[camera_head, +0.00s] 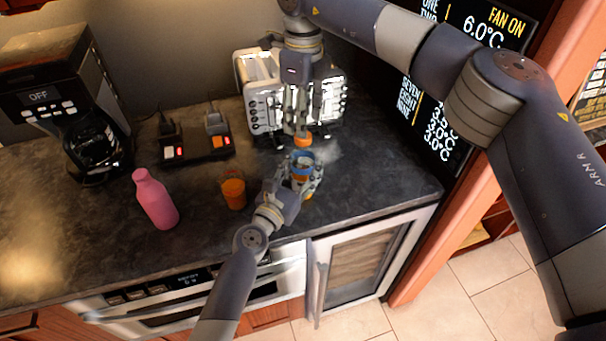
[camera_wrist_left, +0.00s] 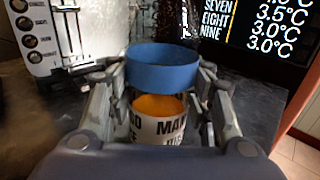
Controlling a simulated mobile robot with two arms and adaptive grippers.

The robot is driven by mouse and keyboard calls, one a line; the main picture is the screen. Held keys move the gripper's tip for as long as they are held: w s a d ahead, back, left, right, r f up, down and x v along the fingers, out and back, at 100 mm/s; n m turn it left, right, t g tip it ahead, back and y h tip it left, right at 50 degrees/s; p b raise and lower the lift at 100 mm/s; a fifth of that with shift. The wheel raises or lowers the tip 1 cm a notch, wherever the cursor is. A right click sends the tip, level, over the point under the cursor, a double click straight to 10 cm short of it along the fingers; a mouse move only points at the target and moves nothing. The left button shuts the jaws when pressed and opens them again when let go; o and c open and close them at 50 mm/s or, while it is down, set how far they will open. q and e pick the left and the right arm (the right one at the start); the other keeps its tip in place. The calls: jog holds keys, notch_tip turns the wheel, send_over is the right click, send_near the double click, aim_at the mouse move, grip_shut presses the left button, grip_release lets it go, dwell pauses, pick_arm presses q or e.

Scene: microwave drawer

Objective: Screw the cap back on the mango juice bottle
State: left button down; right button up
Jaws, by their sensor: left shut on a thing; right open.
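The mango juice bottle (camera_head: 304,171) stands upright near the counter's front right. In the left wrist view it has a blue ring (camera_wrist_left: 162,68) at the top, orange below it and a white lettered label (camera_wrist_left: 158,129). My left gripper (camera_head: 300,181) is shut on the bottle, with a finger on each side in the left wrist view. My right gripper (camera_head: 304,128) points down above the bottle, open. A small orange piece that looks like the cap (camera_head: 303,140) shows at its fingertips, just above the blue ring. Whether the fingers touch it is unclear.
A silver toaster (camera_head: 262,85) stands just behind the bottle. An orange cup (camera_head: 233,192) and a pink bottle (camera_head: 155,199) stand to the left. A coffee maker (camera_head: 62,95) and a dark switch unit (camera_head: 196,145) are farther back. Bare counter (camera_head: 385,175) lies to the right.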

jog(key=shift+f, duration=2.15)
grip_shut()
jog(key=shift+o, duration=0.5)
grip_release()
jog(key=shift+r, duration=0.1)
